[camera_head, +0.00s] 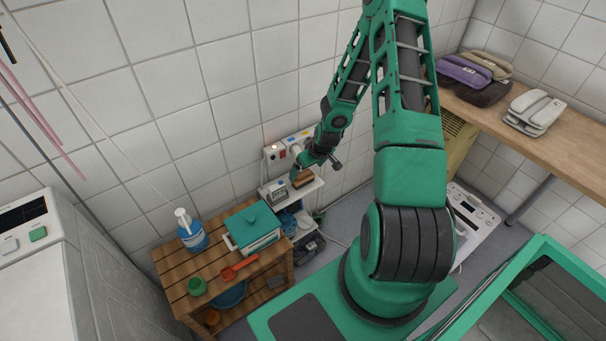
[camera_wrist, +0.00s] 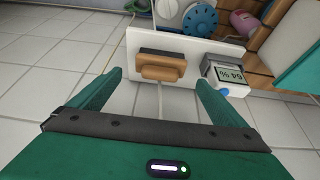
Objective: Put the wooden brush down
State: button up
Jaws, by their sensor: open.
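The wooden brush (camera_wrist: 163,68), a tan wooden back with a dark part along one long side, lies on a small white shelf (camera_wrist: 205,50). In the head view the brush (camera_head: 302,180) shows as a small brown block on the shelf (camera_head: 308,192), just under my gripper (camera_head: 303,167). In the wrist view my gripper (camera_wrist: 158,78) is open, with one green finger to each side of the brush. Neither finger appears to touch it. The fingertips end near the shelf's front edge.
A small digital display (camera_wrist: 225,75) stands on the shelf, right of the brush. A power strip (camera_head: 288,145) is on the tiled wall. A wooden cart (camera_head: 175,262) with a teal-lidded box (camera_head: 252,226), blue bottle (camera_head: 190,232) and red scoop (camera_head: 238,268) stands left.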

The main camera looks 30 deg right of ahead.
jog(key=s+d+r+m+g+h, duration=0.1)
jog(key=s+r+g, duration=0.1)
jog(key=s+r, duration=0.9)
jog(key=s+d+r+m+g+h, duration=0.15)
jog(key=s+r, duration=0.25)
jog(key=r, duration=1.2)
jog(key=s+a+r+m+y, duration=0.1)
jog(key=s+a+r, duration=0.3)
jog(key=s, duration=0.5)
jog(key=s+a+r+m+y, duration=0.1)
jog(key=s+a+r+m, duration=0.2)
jog(key=s+r, duration=0.5)
jog(key=shift+s+a+r+g, duration=0.2)
jog(key=shift+s+a+g, duration=0.3)
jog(key=shift+s, duration=0.65)
jog(key=shift+y, duration=0.25)
jog(key=shift+w+f, duration=0.25)
jog(key=shift+w, duration=0.4)
